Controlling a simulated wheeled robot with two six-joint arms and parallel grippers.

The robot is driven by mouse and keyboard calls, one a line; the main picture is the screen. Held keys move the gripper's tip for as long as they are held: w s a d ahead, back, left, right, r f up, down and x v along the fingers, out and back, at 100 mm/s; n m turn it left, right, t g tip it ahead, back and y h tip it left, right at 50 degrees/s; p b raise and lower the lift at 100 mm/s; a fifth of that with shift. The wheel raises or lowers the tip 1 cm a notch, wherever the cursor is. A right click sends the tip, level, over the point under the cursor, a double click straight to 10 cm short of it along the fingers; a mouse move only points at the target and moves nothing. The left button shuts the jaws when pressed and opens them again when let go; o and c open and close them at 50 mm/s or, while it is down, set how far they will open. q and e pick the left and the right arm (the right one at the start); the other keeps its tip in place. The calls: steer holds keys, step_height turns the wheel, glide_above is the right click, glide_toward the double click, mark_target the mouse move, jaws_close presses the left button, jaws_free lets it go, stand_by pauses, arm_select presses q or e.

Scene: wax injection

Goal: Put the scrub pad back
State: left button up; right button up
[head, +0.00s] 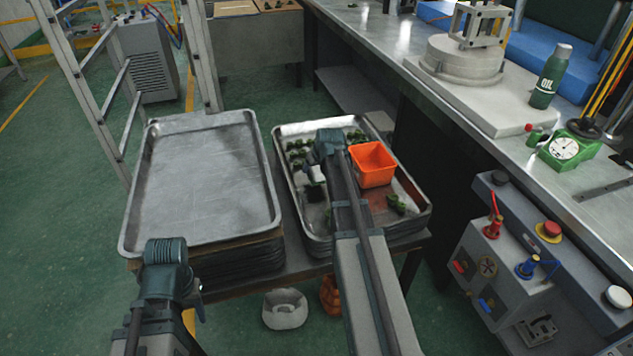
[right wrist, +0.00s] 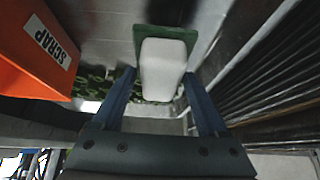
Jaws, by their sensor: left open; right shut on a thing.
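The scrub pad has a white block (right wrist: 163,65) with a dark green pad (right wrist: 148,36) on its far side. It also shows in the head view (head: 316,173), over the left part of the right tray (head: 421,203). My right gripper (right wrist: 159,75) is shut on the white block, with one finger on each side. In the head view my right gripper (head: 327,147) is seen from above and hides part of the block. I cannot tell whether the pad touches the tray. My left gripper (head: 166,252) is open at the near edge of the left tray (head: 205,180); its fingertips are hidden.
An orange SCRAP bin (head: 373,164) stands in the right tray, just right of my right gripper. Several green pieces (head: 356,136) lie around it. The left tray is empty. The metal bench (head: 440,90) with an oil bottle (head: 550,78) and gauge (head: 564,150) is at right.

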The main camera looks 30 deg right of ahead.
step_height(320, 180, down, 4)
steer(key=b, duration=0.3)
steer(key=shift+r+b, duration=0.25)
steer(key=shift+b, duration=0.1)
steer(key=shift+f, duration=0.2)
steer(key=o, duration=1.1)
steer(key=shift+r, duration=0.1)
steer(key=shift+r, duration=0.15)
steer(key=p+v, duration=1)
steer(key=v, duration=0.2)
steer(key=shift+a, duration=0.1)
